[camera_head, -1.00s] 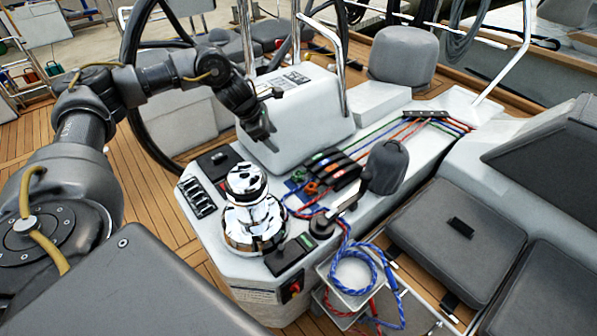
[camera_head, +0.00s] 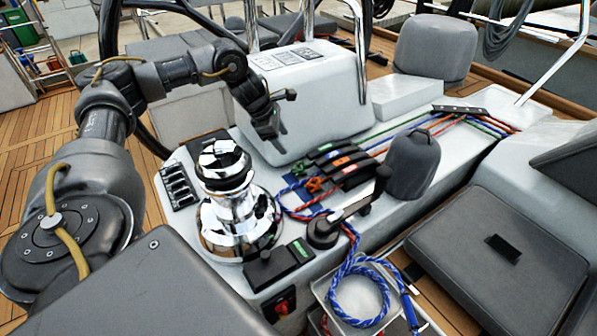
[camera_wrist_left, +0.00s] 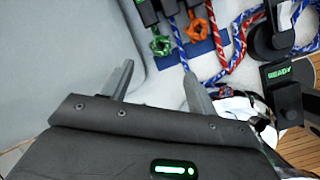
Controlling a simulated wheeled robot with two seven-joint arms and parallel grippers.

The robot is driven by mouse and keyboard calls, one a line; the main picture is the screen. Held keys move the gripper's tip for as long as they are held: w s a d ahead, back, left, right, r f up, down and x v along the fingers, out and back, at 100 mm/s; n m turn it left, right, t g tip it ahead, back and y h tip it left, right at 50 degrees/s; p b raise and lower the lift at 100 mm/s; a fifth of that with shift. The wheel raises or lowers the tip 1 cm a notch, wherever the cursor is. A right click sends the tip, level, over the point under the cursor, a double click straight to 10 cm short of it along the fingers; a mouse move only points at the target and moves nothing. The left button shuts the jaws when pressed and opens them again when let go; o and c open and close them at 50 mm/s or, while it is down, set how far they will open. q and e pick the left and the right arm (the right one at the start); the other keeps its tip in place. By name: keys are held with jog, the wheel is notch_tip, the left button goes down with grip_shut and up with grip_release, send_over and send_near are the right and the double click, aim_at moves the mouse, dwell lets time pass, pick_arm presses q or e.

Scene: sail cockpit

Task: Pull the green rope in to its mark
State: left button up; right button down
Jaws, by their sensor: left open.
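The green rope (camera_head: 376,133) runs along the white cockpit top from the far fairlead to the black rope clutches (camera_head: 338,163). In the left wrist view its short green looped end (camera_wrist_left: 160,45) sticks out below a clutch, beside an orange one (camera_wrist_left: 195,28). My left gripper (camera_head: 274,137) is just left of the clutches in the head view, pointing down. In the left wrist view my left gripper (camera_wrist_left: 158,76) is open and empty, its fingers apart, with the green end ahead of the gap. I cannot make out the mark. My right gripper is not in view.
A chrome winch (camera_head: 230,205) stands in front of the clutches. A black lever (camera_head: 345,215) and a grey-covered post (camera_head: 412,165) stand to the right. A white console (camera_head: 312,95) rises behind my gripper. Blue rope (camera_head: 362,285) lies coiled in a tray at the front.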

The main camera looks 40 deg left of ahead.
pick_arm(q)
jog(key=b, duration=0.2)
send_near(296, 167)
jog(key=shift+s+r, duration=0.1)
jog(key=shift+r, duration=0.15)
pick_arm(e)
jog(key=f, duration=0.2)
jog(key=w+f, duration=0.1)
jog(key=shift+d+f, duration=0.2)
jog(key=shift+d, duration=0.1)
pick_arm(q)
jog(key=x, duration=1)
jog(key=shift+f, duration=0.35)
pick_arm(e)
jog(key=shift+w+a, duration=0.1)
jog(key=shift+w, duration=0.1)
